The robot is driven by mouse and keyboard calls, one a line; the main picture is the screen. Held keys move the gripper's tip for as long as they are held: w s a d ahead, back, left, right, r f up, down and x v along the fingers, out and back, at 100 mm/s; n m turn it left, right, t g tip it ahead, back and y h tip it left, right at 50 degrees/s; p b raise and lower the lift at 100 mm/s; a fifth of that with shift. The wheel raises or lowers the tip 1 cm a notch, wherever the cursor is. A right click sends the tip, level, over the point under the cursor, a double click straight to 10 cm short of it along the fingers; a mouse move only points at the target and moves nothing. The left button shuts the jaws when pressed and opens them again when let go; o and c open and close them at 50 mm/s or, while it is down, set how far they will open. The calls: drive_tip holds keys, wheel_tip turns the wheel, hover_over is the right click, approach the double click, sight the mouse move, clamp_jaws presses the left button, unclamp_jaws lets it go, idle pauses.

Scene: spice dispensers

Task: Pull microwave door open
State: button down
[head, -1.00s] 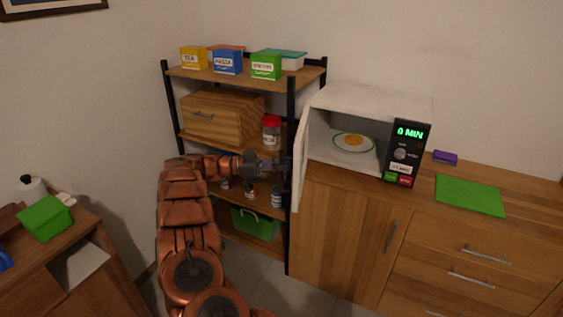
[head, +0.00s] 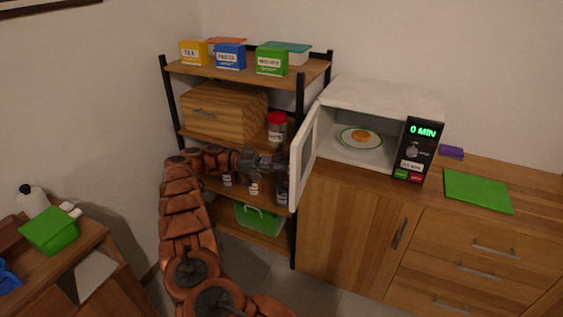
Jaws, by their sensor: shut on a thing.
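The white microwave (head: 375,97) stands on the wooden counter. Its door (head: 304,152) is swung well open toward the left and front, with part of its inner face showing. My gripper (head: 282,163) is at the free edge of the door, on its left side, and is shut on it. The exact grip and any handle are hidden behind the door edge. Inside the lit cavity is a plate with food (head: 360,138). The microwave panel (head: 415,150) reads 0 MIN.
A shelf rack (head: 300,95) with boxes and jars stands close to the left of the door, behind my arm. A red-lidded jar (head: 277,130) is near my gripper. A green mat (head: 478,191) and a purple sponge (head: 451,152) lie on the counter. A side table is at the left.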

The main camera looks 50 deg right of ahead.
drive_tip(key=shift+w+r, duration=0.15)
drive_tip(key=c, duration=1.4)
unclamp_jaws()
drive_tip(key=shift+d, duration=0.1)
drive_tip(key=shift+o, duration=1.3)
wheel_tip(320, 180, up, 10)
drive_tip(key=shift+f, duration=0.1)
